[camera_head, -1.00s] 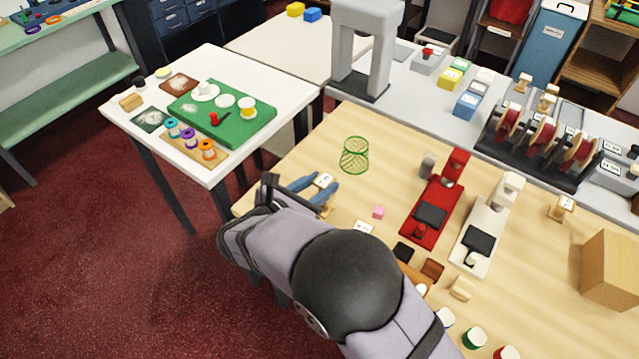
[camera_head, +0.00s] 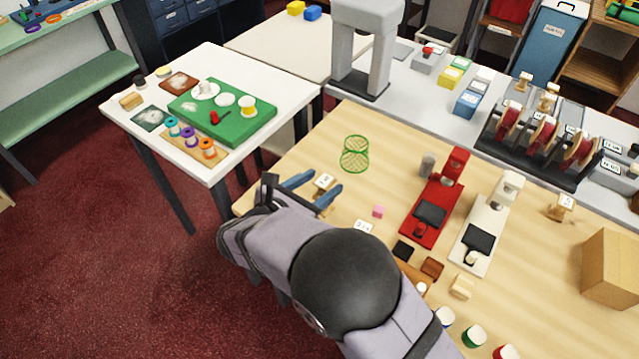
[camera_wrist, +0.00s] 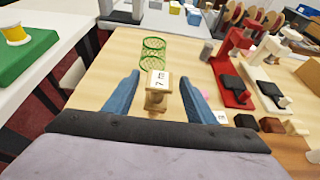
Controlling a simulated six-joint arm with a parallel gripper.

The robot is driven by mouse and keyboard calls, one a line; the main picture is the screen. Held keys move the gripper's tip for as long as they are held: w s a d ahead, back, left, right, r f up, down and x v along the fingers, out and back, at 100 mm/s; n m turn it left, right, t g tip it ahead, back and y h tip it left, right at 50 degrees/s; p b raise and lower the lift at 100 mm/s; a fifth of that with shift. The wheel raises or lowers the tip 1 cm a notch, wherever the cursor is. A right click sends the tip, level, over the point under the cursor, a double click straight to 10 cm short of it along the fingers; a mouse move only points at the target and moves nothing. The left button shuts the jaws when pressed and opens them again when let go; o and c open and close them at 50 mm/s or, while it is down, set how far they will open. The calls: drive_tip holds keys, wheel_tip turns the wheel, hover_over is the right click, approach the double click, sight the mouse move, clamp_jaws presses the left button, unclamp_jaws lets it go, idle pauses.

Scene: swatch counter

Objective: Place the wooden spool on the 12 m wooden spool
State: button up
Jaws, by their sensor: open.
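A small wooden spool (camera_head: 323,183) with a white label stands upright on the light wood table, near its left edge. In the wrist view, the spool (camera_wrist: 156,98) shows a label that seems to read "7 m". My gripper (camera_head: 321,182) is open around it, one blue finger (camera_wrist: 121,98) on the left and one (camera_wrist: 194,102) on the right, with gaps on both sides. Another labelled wooden spool (camera_head: 562,208) stands at the right of the table; its label is too small to read. I cannot tell which is the 12 m spool.
A green wire basket (camera_head: 355,154) stands just beyond my gripper. A cardboard box (camera_head: 610,268) is at far right. The table between the basket and red device is mostly clear.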

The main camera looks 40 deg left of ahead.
drive_tip(key=b+v, duration=0.1)
drive_tip(key=v, duration=1.1)
drive_tip(key=shift+b, duration=0.4)
drive_tip(key=shift+w, duration=0.1)
drive_tip(key=w+d+f+m+g+h+p, duration=0.1)
drive_tip(key=w+d+m+g+h, duration=0.4)
drive_tip(key=d, duration=0.7)
drive_tip(key=w+d+f+m+g+h+p, duration=0.1)
drive_tip(key=w+d+m+g+p, duration=0.15)
drive_tip(key=w+d+m, duration=0.75)
drive_tip(key=s+d+m+g+y+p, duration=0.1)
drive_tip(key=s+d+m+g+y, duration=0.1)
drive_tip(key=s+d+m, duration=0.2)
drive_tip(key=s+d+m+g+y+p, duration=0.1)
drive_tip(key=s+d+m, duration=0.3)
drive_tip(key=d+m, duration=0.6)
drive_tip(key=s+d+f+m+g+y+p, duration=0.1)
drive_tip(key=s+d+m+g+y, duration=0.2)
drive_tip(key=d+m, duration=0.4)
drive_tip(key=shift+s+d, duration=0.8)
drive_tip(key=shift+d, duration=0.25)
